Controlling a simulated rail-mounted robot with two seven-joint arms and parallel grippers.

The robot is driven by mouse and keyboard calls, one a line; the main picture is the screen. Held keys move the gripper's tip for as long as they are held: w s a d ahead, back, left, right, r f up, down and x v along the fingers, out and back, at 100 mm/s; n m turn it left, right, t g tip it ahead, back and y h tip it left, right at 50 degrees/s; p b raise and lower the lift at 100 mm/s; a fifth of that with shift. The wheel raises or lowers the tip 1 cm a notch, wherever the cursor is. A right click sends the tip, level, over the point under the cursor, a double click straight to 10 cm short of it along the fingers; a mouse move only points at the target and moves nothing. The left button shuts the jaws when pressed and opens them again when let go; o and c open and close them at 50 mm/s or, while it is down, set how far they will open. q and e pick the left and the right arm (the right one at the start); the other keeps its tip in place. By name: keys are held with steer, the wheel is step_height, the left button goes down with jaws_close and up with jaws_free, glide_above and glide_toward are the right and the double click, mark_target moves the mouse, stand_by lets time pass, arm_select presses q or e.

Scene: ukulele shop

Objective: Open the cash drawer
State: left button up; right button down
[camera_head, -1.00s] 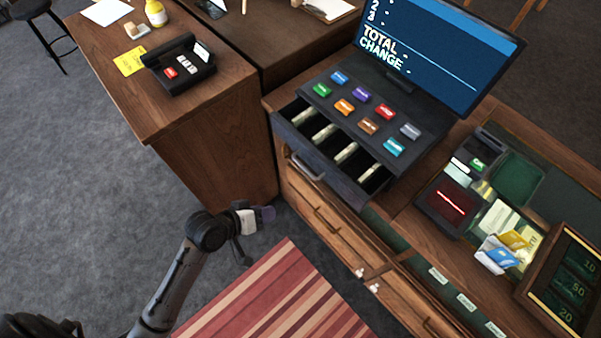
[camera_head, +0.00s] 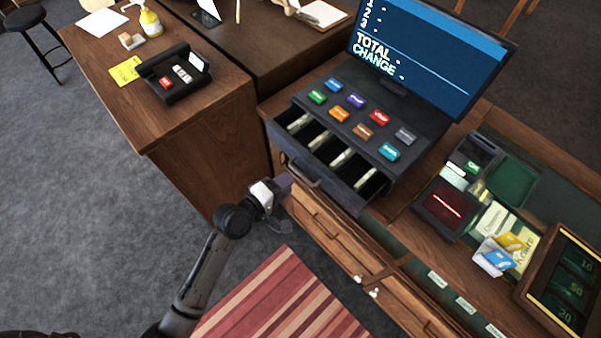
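The cash drawer (camera_head: 318,168) is a dark drawer under the register (camera_head: 365,118) with its coloured keys. It is pulled out, showing several compartments with pale notes in them. A metal bar handle (camera_head: 302,172) is on its front. My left gripper (camera_head: 284,184) is just left of and below the handle, close to the drawer front. I cannot tell whether it touches the handle, and its fingers are too small and turned away to read. My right gripper is not in view.
A screen (camera_head: 430,55) stands behind the register. Wooden drawers (camera_head: 335,240) lie below the cash drawer. A striped rug (camera_head: 285,305) covers the floor.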

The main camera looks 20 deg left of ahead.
mark_target(300, 174)
arm_select(q)
steer(key=shift+x, duration=3)
steer(key=shift+c, duration=0.4)
jaws_close()
